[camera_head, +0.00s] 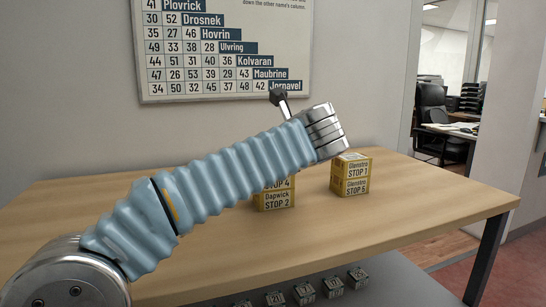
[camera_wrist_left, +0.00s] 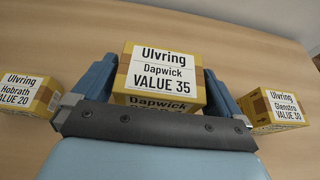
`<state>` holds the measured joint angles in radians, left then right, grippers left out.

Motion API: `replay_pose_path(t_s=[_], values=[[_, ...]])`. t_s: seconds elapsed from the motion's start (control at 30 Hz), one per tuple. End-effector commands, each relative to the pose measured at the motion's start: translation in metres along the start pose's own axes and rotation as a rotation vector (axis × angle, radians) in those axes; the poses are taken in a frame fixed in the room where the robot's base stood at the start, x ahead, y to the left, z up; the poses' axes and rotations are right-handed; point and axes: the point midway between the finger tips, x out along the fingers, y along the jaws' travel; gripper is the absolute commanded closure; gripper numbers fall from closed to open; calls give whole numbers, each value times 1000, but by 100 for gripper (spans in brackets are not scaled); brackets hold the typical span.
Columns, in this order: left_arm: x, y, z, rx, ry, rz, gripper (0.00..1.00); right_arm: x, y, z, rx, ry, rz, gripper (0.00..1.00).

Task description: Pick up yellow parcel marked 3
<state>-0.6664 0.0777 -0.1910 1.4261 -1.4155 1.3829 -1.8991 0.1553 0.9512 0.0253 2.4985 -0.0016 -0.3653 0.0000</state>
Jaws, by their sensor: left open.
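In the left wrist view a yellow parcel (camera_wrist_left: 193,99) labelled "Ulvring, Dapwick, VALUE 35" sits between the two blue fingers of my left gripper (camera_wrist_left: 158,72), which is open. I cannot tell whether the fingers touch it. A yellow parcel (camera_wrist_left: 27,92) reading "Hobrath, VALUE 20" is at left and one (camera_wrist_left: 272,109) reading "Ulvring, Glenstro, VALUE 30" at right. In the head view a yellow parcel (camera_head: 274,201) reading "Dapwick STOP 2" is partly behind my arm. Another parcel (camera_head: 351,175) reads "Glenstro STOP 1" and "STOP 5". I see no parcel marked simply 3. My right gripper is out of view.
The wooden counter (camera_head: 420,205) is clear at right and front. A number chart (camera_head: 220,45) with names hangs on the wall behind. Several small grey numbered blocks (camera_head: 304,292) lie below the front edge. My left arm hides much of the counter's middle.

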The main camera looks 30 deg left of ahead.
Motion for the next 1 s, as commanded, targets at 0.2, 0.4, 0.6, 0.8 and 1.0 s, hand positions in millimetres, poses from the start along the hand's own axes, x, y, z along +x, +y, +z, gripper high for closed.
replay_pose_path(t_s=[0.2,0.4,0.6,0.8,1.0], values=[[7,0,0,0,0,0,0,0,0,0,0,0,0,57],[7,0,0,0,0,0,18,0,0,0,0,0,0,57],[6,0,0,0,0,0,46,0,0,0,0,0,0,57],[6,0,1,-1,0,-1,46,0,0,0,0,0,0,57],[1,0,14,-1,-1,-1,46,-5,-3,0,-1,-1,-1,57]])
